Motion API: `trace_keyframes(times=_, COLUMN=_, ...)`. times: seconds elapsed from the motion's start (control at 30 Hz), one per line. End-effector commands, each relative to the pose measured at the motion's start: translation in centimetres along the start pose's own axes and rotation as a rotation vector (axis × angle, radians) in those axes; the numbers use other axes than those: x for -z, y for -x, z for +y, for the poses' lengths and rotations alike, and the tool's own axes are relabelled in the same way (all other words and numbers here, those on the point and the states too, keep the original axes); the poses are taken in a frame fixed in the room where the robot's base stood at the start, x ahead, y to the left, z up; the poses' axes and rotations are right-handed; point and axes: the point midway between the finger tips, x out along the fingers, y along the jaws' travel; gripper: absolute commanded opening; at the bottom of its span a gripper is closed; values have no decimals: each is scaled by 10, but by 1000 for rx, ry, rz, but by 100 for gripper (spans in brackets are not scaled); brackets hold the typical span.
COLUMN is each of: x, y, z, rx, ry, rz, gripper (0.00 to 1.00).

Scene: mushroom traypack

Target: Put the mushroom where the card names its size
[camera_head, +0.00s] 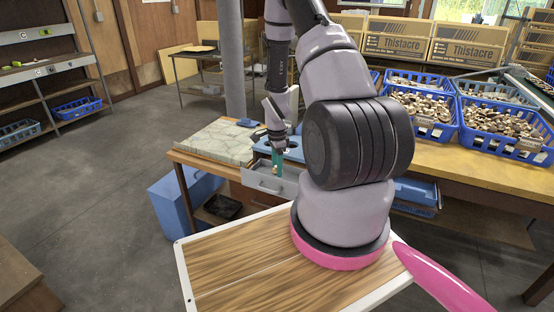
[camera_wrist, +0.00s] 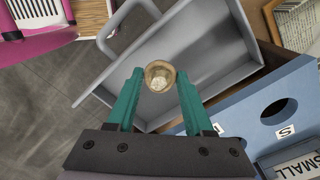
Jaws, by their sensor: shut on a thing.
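My gripper (camera_head: 277,158) has teal fingers and points down; in the wrist view (camera_wrist: 160,85) the fingers are closed on a small pale brown mushroom (camera_wrist: 160,75). The mushroom is held above an open grey drawer (camera_wrist: 215,80) at the front of the table; the drawer also shows in the head view (camera_head: 256,182). To the right in the wrist view is a blue board (camera_wrist: 235,118) with a round hole marked S. A card (camera_wrist: 302,168) reading SMALL lies at the lower right corner. Other holes are mostly out of the wrist view.
A pale marbled slab (camera_head: 215,141) lies on the table left of the drawer. Blue crates (camera_head: 465,141) full of mushrooms stand on the bench at right. A blue bin (camera_head: 172,203) stands on the floor left of the table. The drawer's visible floor looks empty.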

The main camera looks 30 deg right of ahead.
Motion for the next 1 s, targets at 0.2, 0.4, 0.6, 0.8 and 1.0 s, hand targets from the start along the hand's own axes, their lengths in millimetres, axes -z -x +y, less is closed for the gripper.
trace_keyframes(times=0.2, x=0, y=-27, z=0, rx=-2, ry=1, rz=0, gripper=25)
trace_keyframes(times=0.4, x=0, y=-46, z=0, rx=-1, ry=1, rz=0, gripper=25)
trace_keyframes(times=0.6, x=0, y=-55, z=0, rx=0, ry=0, rz=0, gripper=25)
trace_keyframes(times=0.8, x=0, y=-56, z=-1, rx=0, ry=0, rz=0, gripper=25)
trace_keyframes(times=1.0, x=0, y=-56, z=-1, rx=0, ry=0, rz=0, gripper=25)
